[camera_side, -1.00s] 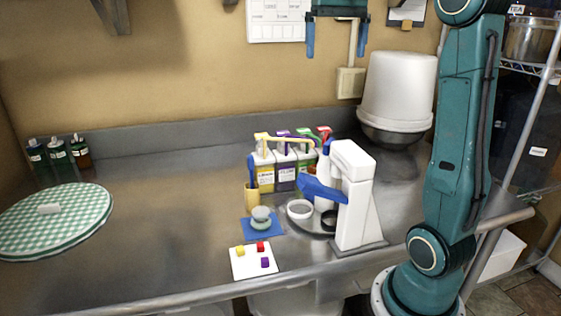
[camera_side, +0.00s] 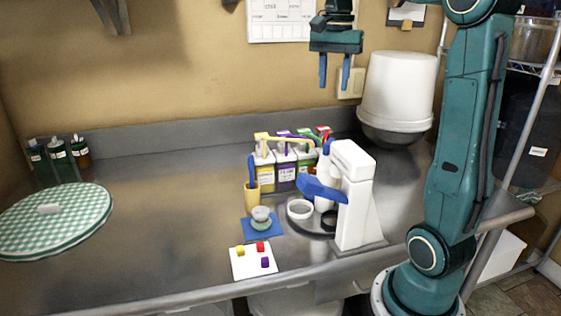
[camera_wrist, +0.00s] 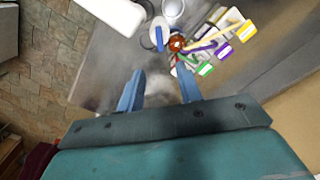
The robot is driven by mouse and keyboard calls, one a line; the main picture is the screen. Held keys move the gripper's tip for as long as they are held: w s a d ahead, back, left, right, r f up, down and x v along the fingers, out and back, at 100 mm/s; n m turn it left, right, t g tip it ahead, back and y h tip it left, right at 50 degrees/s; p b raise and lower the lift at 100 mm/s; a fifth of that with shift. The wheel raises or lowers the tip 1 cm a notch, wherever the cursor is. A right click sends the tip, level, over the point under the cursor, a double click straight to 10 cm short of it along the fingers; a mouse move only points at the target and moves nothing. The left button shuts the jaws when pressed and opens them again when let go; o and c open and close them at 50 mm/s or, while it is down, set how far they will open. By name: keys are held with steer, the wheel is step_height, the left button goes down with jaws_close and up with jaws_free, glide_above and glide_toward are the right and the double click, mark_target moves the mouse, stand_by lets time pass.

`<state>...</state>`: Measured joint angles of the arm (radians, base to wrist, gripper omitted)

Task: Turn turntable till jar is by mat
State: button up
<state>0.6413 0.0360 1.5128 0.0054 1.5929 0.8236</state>
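A grey round plate (camera_side: 316,230), which looks like the turntable, lies partly under the white lever machine (camera_side: 353,195). A white ring-shaped jar or dish (camera_side: 300,209) sits at its left side and a dark round piece (camera_side: 329,219) at its right. I cannot tell for certain which is the jar. A blue mat (camera_side: 250,230) lies just left, bearing a small pale bowl (camera_side: 261,214). My gripper (camera_side: 334,88) is open and empty, high above the bench near the back wall. It also shows in the wrist view (camera_wrist: 160,69), fingers apart with nothing between them.
Several pump bottles (camera_side: 284,170) with coloured labels stand behind the plate, beside a yellow cup (camera_side: 252,195). A white board (camera_side: 253,261) with coloured cubes lies at the front. The bench's left-middle is clear.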

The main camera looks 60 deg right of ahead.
steer(key=shift+f+m, duration=0.55)
steer(key=shift+m, duration=0.05)
steer(key=shift+f, duration=0.15)
steer(key=shift+f, duration=6.75)
steer(key=shift+c, duration=0.3)
jaws_close()
